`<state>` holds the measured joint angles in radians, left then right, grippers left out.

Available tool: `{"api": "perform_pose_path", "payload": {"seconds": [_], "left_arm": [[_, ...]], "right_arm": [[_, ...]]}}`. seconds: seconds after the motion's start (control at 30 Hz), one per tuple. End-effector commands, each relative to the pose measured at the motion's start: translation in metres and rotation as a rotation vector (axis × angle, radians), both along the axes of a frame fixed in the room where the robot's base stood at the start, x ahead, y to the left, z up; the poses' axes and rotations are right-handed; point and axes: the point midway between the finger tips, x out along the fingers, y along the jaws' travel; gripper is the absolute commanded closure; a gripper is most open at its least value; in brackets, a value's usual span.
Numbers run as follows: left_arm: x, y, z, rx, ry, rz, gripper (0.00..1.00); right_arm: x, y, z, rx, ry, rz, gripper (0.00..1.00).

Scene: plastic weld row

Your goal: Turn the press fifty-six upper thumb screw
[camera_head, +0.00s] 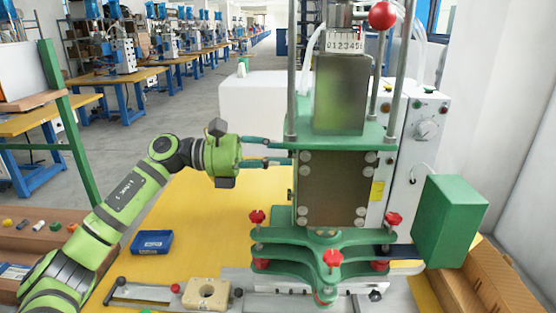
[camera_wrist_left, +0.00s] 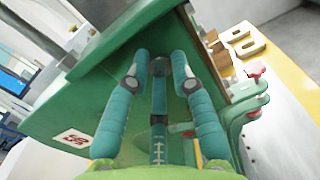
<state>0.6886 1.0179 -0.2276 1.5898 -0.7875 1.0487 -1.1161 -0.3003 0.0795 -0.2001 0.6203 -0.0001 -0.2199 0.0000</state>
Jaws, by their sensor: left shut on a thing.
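The press (camera_head: 335,190) has a green frame, a dark front plate and red star knobs (camera_head: 333,258) low on its front. My left gripper (camera_head: 291,153) is at the left side of the press's upper part, its teal fingers pointing right. In the left wrist view my left gripper (camera_wrist_left: 160,60) has its fingertips close together on a small dark piece (camera_wrist_left: 158,69) against the green side of the press. This piece is taken as the upper thumb screw; the fingers and frame hide much of it. My right gripper is not in view.
A yellow table (camera_head: 185,205) carries the press, a blue tray (camera_head: 152,242) and a cream block with a hole (camera_head: 207,293). A white control box (camera_head: 420,130) and a green box (camera_head: 450,220) stand at right. The tabletop left of the press is mostly clear.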

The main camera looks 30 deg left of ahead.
Motion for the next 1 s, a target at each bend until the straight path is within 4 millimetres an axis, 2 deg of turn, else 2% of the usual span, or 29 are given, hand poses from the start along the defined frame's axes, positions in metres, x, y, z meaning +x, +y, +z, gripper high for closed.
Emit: {"api": "perform_pose_path", "payload": {"seconds": [0.47, 1.0], "left_arm": [[0.0, 0.0, 0.002, -0.198, 0.41, 0.0, 1.0], [0.0, 0.0, 0.003, -0.423, 0.872, 0.001, 1.0]], "right_arm": [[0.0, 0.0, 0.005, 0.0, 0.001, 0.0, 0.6], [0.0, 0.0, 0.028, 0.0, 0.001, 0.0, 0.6]]}}
